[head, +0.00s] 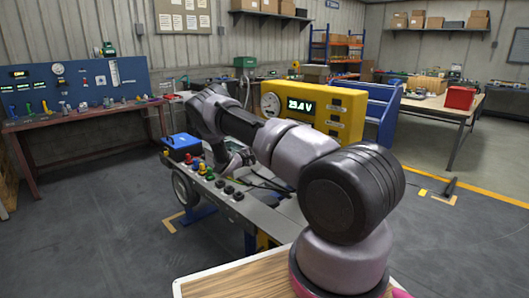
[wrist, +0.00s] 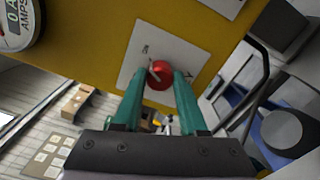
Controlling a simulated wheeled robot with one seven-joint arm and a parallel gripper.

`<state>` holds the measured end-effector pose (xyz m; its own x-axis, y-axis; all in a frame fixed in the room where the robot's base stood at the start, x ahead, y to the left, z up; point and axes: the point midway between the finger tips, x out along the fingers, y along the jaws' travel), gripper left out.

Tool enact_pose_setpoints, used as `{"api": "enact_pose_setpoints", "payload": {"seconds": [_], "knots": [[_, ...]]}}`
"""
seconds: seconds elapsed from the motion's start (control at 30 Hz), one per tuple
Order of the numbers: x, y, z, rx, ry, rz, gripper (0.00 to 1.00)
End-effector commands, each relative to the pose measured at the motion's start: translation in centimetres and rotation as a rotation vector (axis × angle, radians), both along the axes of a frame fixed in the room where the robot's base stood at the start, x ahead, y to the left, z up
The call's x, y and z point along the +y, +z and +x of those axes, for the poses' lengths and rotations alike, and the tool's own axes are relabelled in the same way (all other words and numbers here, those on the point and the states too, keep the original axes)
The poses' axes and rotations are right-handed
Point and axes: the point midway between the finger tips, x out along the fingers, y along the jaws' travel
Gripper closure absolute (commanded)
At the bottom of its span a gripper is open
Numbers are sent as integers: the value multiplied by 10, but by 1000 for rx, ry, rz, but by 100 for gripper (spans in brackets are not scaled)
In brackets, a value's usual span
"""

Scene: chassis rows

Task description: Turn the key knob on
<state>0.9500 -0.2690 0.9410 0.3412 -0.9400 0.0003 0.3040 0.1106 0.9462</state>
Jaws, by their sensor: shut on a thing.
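The red key knob (wrist: 160,74) sits on a white square plate (wrist: 130,66) on a yellow panel in the wrist view. A pale bar crosses the left part of the knob's face, slanting from upper left to lower right. Small dark marks show on the plate above and right of the knob. My gripper (wrist: 162,88) has its two teal fingers on either side of the knob and is shut on it.
A round gauge (wrist: 14,22) marked AMPS is at the wrist view's upper left. In the head view a grey chassis bench (head: 250,207) with several small knobs stands below my arm. A blue box (head: 181,146) sits at its left. Grey floor is free at left.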

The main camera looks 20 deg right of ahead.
Motion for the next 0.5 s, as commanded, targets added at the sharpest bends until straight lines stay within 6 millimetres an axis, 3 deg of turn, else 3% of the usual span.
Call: {"api": "enact_pose_setpoints", "payload": {"seconds": [0.5], "knots": [[1, -1, 0, -44, 2, 18, 100]]}}
